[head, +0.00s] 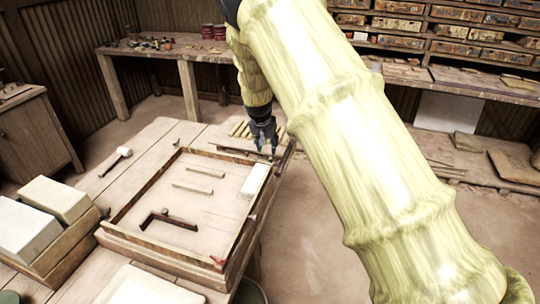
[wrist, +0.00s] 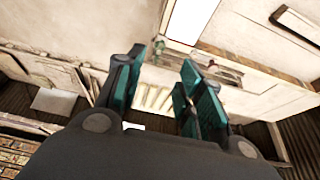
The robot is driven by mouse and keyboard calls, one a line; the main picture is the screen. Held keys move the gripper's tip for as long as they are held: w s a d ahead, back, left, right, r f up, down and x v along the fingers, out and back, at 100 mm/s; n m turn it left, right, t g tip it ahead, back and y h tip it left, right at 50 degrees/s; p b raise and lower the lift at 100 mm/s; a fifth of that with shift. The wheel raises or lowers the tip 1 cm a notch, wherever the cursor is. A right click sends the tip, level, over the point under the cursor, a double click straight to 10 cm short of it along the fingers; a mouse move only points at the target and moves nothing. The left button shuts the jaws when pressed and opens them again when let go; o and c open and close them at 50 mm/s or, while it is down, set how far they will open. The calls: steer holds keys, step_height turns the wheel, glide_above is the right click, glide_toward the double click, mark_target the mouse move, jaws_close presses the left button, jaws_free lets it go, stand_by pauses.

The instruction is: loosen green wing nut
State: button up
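In the wrist view a small greenish piece, apparently the green wing nut (wrist: 159,47), stands near the edge of the wooden frame. It lies just beyond my fingertips, nearer the left finger. My gripper (wrist: 162,60) is open, with teal pads on both fingers and a clear gap between them. In the head view my gripper (head: 267,146) points down over the far right corner of the wooden frame (head: 152,183). The nut is too small to tell clearly there. Whether a finger touches it I cannot tell.
A white block (head: 255,181) lies inside the frame's right side. Two thin sticks and a dark angled tool (head: 167,219) lie in the frame. A white-headed mallet (head: 123,153) lies on the table at left. Wooden strips (head: 240,130) lie behind the frame.

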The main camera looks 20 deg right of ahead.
mark_target(271, 158)
steer(key=shift+p+x, duration=1.35)
steer(key=shift+x, duration=3.1)
steer(key=shift+s, duration=0.1)
steer(key=shift+c, duration=0.5)
jaws_close()
